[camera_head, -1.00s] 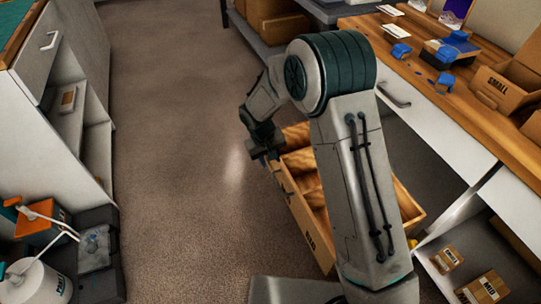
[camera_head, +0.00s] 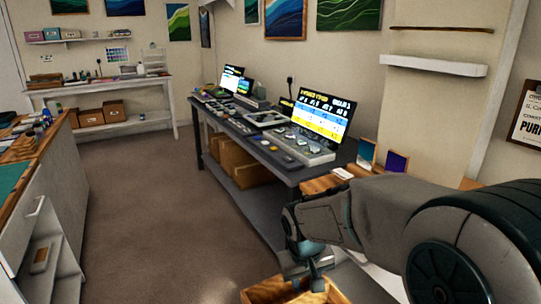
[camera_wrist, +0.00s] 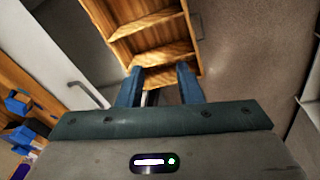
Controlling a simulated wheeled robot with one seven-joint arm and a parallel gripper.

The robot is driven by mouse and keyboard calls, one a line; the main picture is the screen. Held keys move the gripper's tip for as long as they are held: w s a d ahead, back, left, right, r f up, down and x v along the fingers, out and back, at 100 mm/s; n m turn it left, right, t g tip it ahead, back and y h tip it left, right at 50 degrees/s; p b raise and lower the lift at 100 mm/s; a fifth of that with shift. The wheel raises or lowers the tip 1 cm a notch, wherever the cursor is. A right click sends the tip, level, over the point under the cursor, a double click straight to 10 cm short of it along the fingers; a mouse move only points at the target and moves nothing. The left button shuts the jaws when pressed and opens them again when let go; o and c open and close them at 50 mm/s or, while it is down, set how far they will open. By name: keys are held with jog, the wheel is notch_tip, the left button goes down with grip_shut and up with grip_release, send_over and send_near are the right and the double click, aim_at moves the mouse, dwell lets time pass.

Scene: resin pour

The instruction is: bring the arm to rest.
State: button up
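My arm reaches in from the lower right of the head view, with its forearm bent. My gripper (camera_head: 315,275) hangs at its end, pointing down over a wooden box (camera_head: 268,293) at the bottom edge. In the wrist view my gripper (camera_wrist: 160,78) shows two blue fingers standing apart, with nothing held between them. The wooden box (camera_wrist: 188,60) shows beyond the fingertips, with dividers across it. I cannot tell how far the fingertips are from the box.
A dark bench (camera_head: 285,168) with screens and consoles runs along the wall, with cardboard boxes beneath. A white cabinet (camera_head: 45,225) stands at left. A shelf table (camera_head: 160,80) is at the back. The brown floor (camera_head: 140,190) between is clear.

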jog(key=s+d+r+m+p, duration=0.1)
jog(key=s+d+r+p, duration=0.1)
jog(key=s+r+p, duration=0.1)
jog(key=s+d+r+p, duration=0.2)
jog(key=s+r+p, duration=0.1)
jog(key=s+r, duration=0.3)
jog(key=s+d+r+m+t+y+p, duration=0.1)
jog(key=s+d+r+p, duration=0.2)
jog(key=r, duration=0.4)
jog(key=shift+s+r+m+p, duration=0.35)
jog(key=shift+s+p, duration=0.25)
jog(key=shift+s, duration=0.5)
